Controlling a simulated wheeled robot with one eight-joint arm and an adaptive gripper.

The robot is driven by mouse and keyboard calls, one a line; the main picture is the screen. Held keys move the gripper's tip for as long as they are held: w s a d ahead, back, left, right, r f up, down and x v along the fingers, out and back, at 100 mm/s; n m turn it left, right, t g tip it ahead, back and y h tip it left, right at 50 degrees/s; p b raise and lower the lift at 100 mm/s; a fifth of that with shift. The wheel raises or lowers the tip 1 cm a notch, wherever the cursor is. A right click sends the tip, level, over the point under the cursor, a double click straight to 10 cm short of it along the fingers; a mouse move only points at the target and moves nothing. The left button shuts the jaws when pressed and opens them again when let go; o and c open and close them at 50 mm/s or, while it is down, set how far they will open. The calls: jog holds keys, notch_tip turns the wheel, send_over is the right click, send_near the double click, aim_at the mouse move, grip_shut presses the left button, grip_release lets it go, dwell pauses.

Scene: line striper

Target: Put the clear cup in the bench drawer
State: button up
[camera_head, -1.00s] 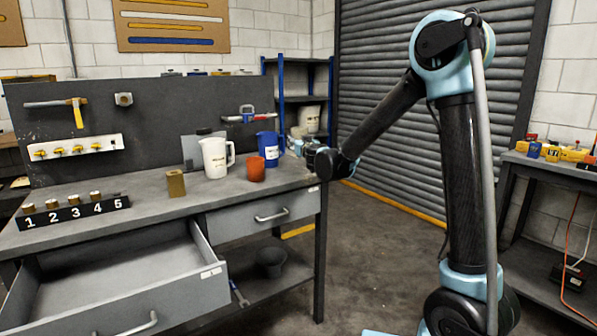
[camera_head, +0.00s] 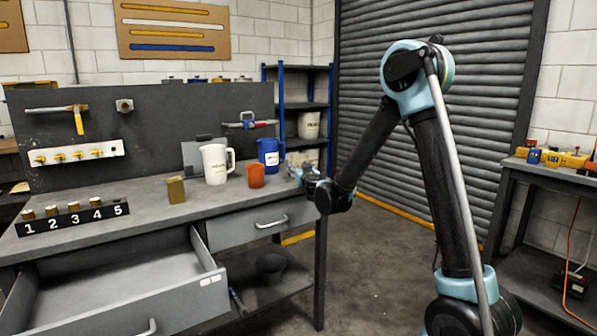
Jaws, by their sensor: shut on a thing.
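My gripper (camera_head: 301,172) is at the right end of the bench top, just right of the blue jug, small and partly hidden by my wrist. It is shut on a pale, see-through thing that looks like the clear cup; its outline is too faint to make out fully. The left bench drawer (camera_head: 185,296) is pulled open at the lower left, and the part of its inside that shows looks empty. The right bench drawer (camera_head: 240,228) is shut. My gripper is well to the right of the open drawer and higher.
On the bench top (camera_head: 130,222) stand a brass block (camera_head: 176,190), a white jug (camera_head: 214,166), an orange cup (camera_head: 256,176) and a blue jug (camera_head: 268,152). A numbered rack (camera_head: 75,219) is at the left. A dark bowl (camera_head: 271,266) sits on the lower shelf.

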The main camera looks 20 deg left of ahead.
jog(key=shift+f, duration=0.2)
jog(key=o, duration=1.2)
